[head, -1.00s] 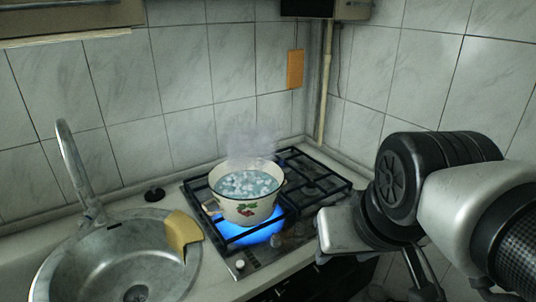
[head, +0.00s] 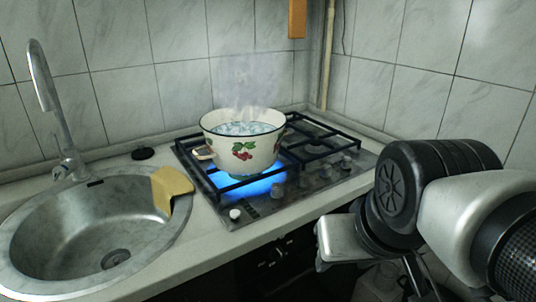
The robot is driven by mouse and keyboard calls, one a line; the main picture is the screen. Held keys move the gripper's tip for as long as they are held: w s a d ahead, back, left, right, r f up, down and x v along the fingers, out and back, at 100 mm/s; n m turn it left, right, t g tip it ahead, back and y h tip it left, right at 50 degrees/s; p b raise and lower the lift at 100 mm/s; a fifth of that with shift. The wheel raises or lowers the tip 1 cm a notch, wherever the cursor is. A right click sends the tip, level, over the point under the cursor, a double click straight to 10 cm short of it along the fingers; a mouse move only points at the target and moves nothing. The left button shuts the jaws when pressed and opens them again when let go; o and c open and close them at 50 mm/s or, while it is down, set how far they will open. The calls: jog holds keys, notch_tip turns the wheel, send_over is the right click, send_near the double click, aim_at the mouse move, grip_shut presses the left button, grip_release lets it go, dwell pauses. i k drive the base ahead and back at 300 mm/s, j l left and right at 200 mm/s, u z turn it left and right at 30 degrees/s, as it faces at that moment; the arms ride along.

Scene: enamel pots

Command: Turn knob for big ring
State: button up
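A white enamel pot (head: 240,150) with cherry decoration and a dark rim stands on the stove (head: 325,190), full of steaming, bubbling liquid. A blue flame (head: 245,188) burns under it, at the front of the hob. A row of knobs runs along the stove's right front edge: a pale knob (head: 235,214) at the near left end and several darker grey knobs, one (head: 277,191) near the flame and others (head: 326,170) farther right. Marks telling which knob serves the big ring are too small to read. My gripper (head: 340,240) is right of and in front of the stove, apart from the knobs; its fingers are not clear.
A round metal sink (head: 90,235) with a tall tap (head: 52,120) is at the left. A yellow cloth or sponge (head: 170,188) lies on its right rim. A black plug (head: 143,153) lies behind it. Tiled walls close off the back and right. An oven front (head: 275,265) is below the counter.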

aim_at(304, 182)
jog(key=l+u, duration=0.3)
jog(key=u, duration=0.15)
jog(key=l+u, duration=0.3)
jog(key=u, duration=0.2)
jog(key=i+j, duration=0.1)
jog(key=j, duration=0.25)
jog(key=j+z, duration=0.1)
jog(key=j, duration=0.3)
jog(key=l, duration=0.4)
jog(key=k+l+u, duration=0.1)
jog(key=l, duration=0.3)
